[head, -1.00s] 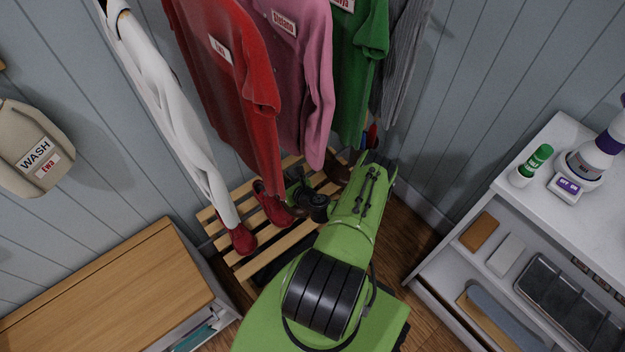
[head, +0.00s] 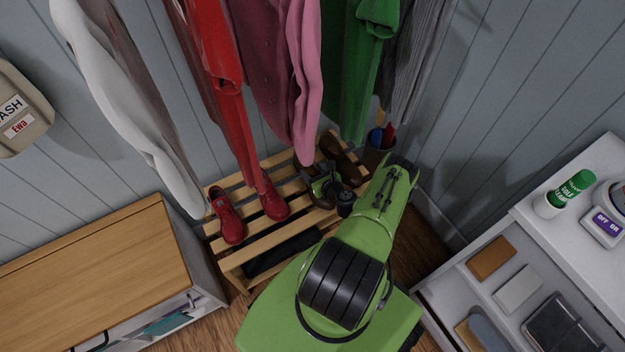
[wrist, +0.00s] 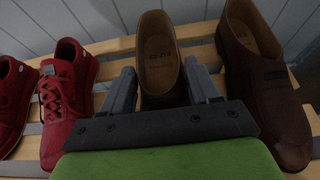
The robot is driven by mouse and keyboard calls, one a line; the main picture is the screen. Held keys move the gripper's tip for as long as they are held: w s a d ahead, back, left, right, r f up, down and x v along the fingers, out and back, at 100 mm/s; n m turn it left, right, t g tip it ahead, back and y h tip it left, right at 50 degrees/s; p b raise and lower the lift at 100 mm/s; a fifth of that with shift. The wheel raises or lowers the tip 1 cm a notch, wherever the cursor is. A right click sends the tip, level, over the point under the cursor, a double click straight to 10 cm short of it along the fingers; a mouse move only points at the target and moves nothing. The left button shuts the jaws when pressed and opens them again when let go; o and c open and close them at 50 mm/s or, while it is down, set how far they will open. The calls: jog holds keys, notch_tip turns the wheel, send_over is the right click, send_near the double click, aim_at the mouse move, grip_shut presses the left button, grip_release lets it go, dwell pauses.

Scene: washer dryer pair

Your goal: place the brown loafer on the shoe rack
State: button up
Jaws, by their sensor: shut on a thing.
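That second loafer also shows in the head view (head: 345,160). I cannot tell if the held loafer's sole touches the slats. In the head view my gripper (head: 328,187) partly hides it.
A pair of red shoes (head: 228,218) stands on the rack's left. Hanging clothes (head: 300,75) come down close above the rack. A dark cup (head: 376,150) is behind its right end. A wooden-topped cabinet (head: 100,270) is at left, and white shelving (head: 480,290) at right.

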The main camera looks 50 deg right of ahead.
jog(key=shift+f+b, duration=0.35)
jog(key=shift+f, duration=0.6)
jog(key=shift+r, duration=0.2)
jog(key=shift+f, duration=0.15)
jog(key=o, duration=1.2)
